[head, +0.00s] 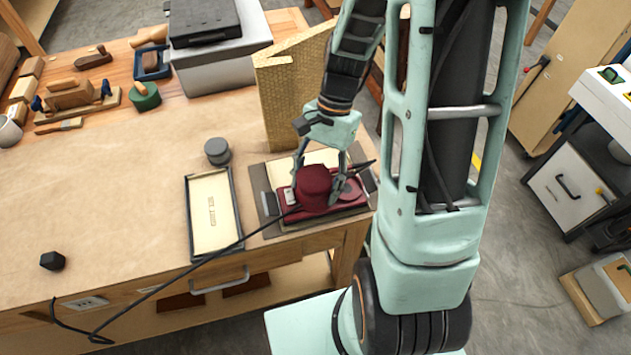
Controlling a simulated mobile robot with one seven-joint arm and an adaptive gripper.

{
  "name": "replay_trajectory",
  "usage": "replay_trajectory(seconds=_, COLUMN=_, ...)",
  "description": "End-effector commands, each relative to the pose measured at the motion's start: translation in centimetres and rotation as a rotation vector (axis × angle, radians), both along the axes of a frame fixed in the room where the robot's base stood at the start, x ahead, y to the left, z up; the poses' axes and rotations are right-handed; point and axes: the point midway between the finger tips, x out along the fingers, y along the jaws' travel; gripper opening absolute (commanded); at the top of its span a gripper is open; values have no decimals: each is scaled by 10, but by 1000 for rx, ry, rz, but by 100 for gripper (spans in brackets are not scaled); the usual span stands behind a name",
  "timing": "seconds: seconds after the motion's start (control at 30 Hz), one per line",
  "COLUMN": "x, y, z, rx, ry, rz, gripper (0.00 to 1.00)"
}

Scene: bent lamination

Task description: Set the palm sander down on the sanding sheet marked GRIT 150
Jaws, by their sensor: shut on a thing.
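The palm sander (314,188) is dark red, with a round knob on a flat rectangular base, at the right front of the bench. My gripper (318,182) reaches down from above, with its fingers shut on either side of the knob. Under the sander is a brown-grey board (258,182) with grey end pieces. A cream sheet (322,157) shows behind the sander; its front part is hidden. Another cream sheet (211,225) with a small label lies in a dark-rimmed tray left of the sander. I cannot read any grit mark, nor tell whether the sander touches what is below it.
A black cord (190,268) runs from the sander across the tray's corner to the bench front. A tan upright panel (292,95) stands close behind the sander. A dark grey cylinder (217,151) stands behind the tray. The bench's left middle (110,195) is clear.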

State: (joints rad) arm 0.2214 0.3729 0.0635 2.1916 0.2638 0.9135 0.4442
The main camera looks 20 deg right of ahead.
Motion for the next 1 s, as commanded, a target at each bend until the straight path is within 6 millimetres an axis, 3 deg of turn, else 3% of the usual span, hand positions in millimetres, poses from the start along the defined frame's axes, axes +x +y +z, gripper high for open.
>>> replay_trajectory(seconds=1.0, x=0, y=0, z=-10, rx=1, ry=-1, rz=0, gripper=17)
